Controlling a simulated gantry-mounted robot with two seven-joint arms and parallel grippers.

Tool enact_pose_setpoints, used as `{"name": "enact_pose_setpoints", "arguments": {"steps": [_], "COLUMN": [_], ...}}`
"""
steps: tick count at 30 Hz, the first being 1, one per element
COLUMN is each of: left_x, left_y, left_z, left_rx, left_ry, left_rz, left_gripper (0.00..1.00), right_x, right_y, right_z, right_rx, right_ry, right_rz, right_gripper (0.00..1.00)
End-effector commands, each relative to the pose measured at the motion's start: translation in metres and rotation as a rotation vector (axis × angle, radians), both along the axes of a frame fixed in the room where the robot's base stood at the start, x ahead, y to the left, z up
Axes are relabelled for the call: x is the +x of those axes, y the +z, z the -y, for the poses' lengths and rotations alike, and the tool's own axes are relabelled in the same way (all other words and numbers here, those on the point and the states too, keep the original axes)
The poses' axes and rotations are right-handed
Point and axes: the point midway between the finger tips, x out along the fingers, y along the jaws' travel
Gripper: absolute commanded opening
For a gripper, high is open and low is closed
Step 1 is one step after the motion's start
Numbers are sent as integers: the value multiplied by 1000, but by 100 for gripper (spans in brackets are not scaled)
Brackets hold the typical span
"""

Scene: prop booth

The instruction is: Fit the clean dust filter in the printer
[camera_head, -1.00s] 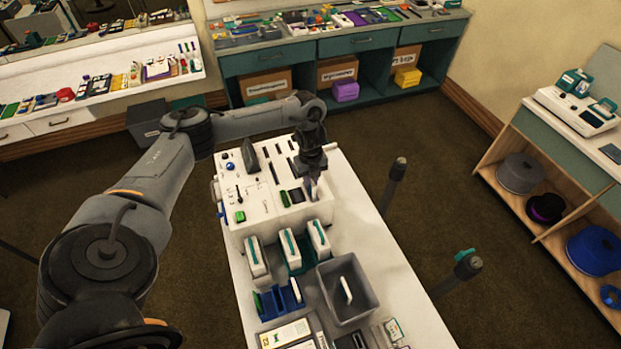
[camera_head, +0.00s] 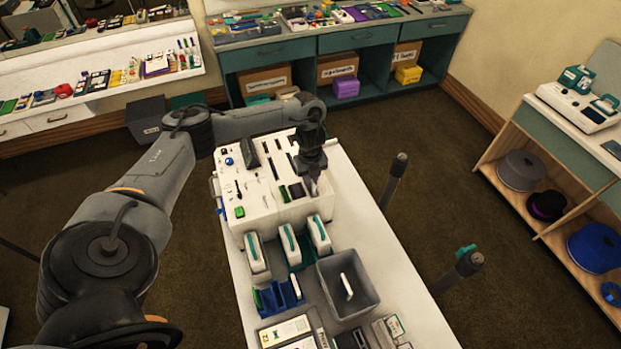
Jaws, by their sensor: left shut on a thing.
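The printer looks to be the white box (camera_head: 258,205) on the long white table, with dark slots, a blue knob and a green button on its top. My left gripper (camera_head: 314,188) points down over the right end of the printer's top. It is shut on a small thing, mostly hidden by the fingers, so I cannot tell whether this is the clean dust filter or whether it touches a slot. A pale slab (camera_head: 347,286) stands in the grey bin (camera_head: 370,302) in front; I cannot tell if it is a filter. My right gripper is not in view.
Several white cases with teal handles (camera_head: 256,254) stand between printer and bin. A blue rack (camera_head: 278,297) sits left of the bin. Two dark posts (camera_head: 393,184) rise at the table's right side. A shelf unit (camera_head: 560,200) stands far right, across open floor.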

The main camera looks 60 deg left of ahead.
Motion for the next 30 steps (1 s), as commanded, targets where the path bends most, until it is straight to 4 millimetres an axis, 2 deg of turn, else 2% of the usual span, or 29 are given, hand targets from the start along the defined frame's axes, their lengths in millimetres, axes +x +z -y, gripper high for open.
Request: {"name": "enact_pose_setpoints", "arguments": {"steps": [3,4,9,10,18,22,27,30], "left_x": [0,0,0,0,0,1,1,1], "left_y": [0,0,0,0,1,7,29,52], "left_z": [0,0,0,0,0,0,-1,0], "left_rx": [0,0,0,0,0,0,0,2], "left_ry": [0,0,0,0,0,0,0,-2], "left_rz": [0,0,0,0,0,2,4,4], "left_gripper": [6,18,44,47,47,47,47,47], "right_x": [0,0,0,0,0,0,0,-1], "right_y": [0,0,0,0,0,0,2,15], "right_z": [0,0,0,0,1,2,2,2], "right_rx": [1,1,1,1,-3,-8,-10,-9], "right_ry": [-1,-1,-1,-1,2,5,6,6], "right_rz": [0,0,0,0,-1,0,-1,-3], "right_gripper": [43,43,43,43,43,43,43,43]}}
